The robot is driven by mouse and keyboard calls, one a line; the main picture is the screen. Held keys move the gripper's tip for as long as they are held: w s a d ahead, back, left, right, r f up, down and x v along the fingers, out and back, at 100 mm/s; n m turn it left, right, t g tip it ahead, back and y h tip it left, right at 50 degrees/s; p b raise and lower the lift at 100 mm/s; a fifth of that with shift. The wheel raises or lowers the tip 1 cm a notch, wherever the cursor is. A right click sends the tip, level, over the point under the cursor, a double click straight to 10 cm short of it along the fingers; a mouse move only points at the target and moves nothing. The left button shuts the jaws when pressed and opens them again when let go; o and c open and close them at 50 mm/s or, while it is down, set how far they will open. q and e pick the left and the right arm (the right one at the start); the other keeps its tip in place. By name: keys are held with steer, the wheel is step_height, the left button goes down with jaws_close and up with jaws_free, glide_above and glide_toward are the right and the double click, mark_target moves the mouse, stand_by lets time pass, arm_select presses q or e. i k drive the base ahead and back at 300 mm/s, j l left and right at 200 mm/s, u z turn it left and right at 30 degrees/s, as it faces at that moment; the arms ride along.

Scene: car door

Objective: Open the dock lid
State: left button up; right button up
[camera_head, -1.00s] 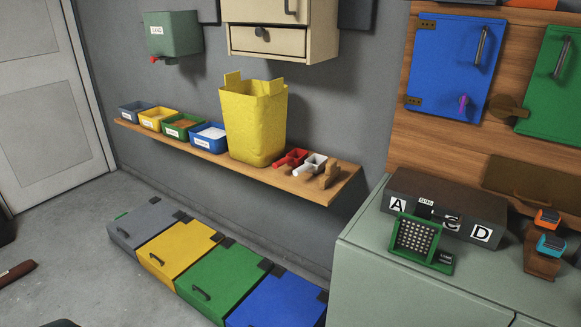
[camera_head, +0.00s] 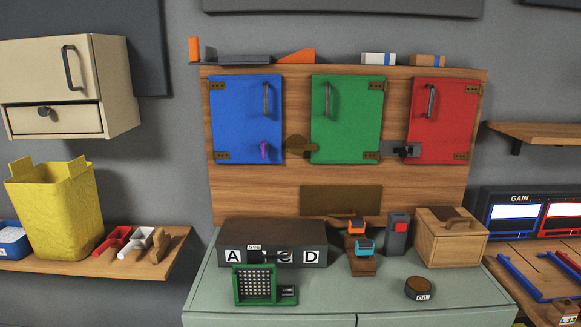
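No label reading "dock" can be made out, so I cannot tell which lid is the dock lid. A dark brown flap with a handle (camera_head: 341,200) is closed low on the wooden board, between and below the coloured doors. A dark box with a flat brown top (camera_head: 272,233) and white letter tiles, A and D readable, stands on the green cabinet. A wooden box (camera_head: 451,238) with a handle on its closed top stands to the right. Neither of my grippers shows in the view.
Blue (camera_head: 240,120), green (camera_head: 346,120) and red (camera_head: 443,122) doors are closed on the board. A green grid device (camera_head: 255,285), an orange-and-blue tool stand (camera_head: 360,262) and an oil tin (camera_head: 420,288) stand on the cabinet top (camera_head: 335,296). A yellow bag (camera_head: 55,210) is left.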

mark_target(289, 235)
steer(key=i+j+z, duration=0.15)
steer(key=j+z, duration=0.25)
steer(key=j, duration=0.2)
steer(key=i+j+z, duration=0.1)
steer(key=j+z, duration=0.25)
steer(key=j, duration=0.3)
steer(key=j+z, duration=0.4)
steer(key=j, duration=0.2)
